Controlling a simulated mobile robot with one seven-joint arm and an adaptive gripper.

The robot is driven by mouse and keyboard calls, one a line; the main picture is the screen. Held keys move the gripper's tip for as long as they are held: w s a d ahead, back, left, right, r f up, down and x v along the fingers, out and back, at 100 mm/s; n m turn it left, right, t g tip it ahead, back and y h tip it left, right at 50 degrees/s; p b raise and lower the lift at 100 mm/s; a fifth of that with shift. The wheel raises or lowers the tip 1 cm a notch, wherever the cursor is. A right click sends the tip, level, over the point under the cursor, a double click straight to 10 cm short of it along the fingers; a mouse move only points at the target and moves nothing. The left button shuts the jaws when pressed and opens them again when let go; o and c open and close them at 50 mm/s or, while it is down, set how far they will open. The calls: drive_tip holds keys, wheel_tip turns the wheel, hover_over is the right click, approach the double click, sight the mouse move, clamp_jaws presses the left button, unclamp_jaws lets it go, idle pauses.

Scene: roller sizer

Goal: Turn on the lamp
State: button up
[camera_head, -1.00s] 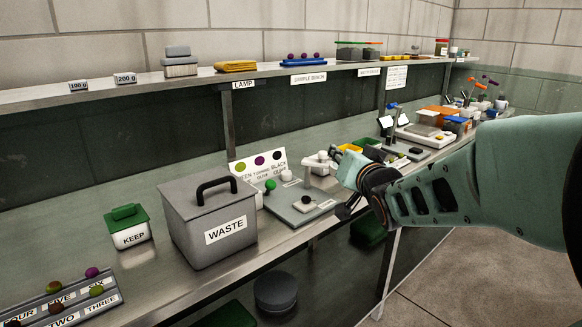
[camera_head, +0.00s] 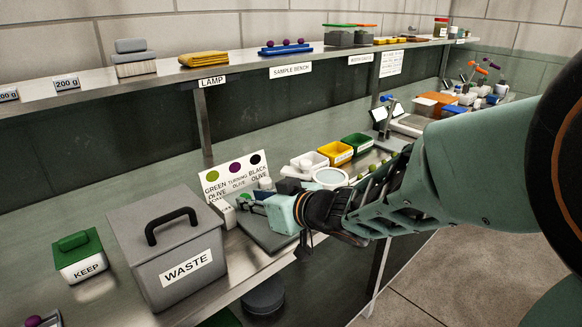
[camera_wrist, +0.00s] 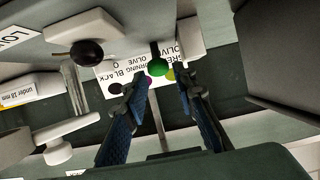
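The LAMP label (camera_head: 212,81) is on the shelf edge. Below it a grey base (camera_head: 262,232) carries a white post and a pale round disc (camera_head: 330,178), possibly the lamp's head. A green ball-shaped knob (camera_head: 246,196) is at the base's back left. The wrist view shows the green knob (camera_wrist: 157,67) beyond and between my fingertips. My gripper (camera_wrist: 160,84) is open and empty, pointing at the knob; touching cannot be told. In the head view my gripper (camera_head: 256,199) is over the base and hides part of it. A dark ball (camera_wrist: 87,53) sits on a white block.
The grey WASTE box (camera_head: 170,250) with a handle stands just left of my gripper. An olive colour card (camera_head: 232,174) stands behind. White, yellow (camera_head: 335,152) and green trays lie to the right. A KEEP box (camera_head: 80,258) is farther left.

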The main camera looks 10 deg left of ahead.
sight(245, 196)
drive_tip(key=b+x, duration=0.1)
drive_tip(key=x, duration=0.3)
drive_tip(key=shift+w, duration=0.1)
clamp_jaws()
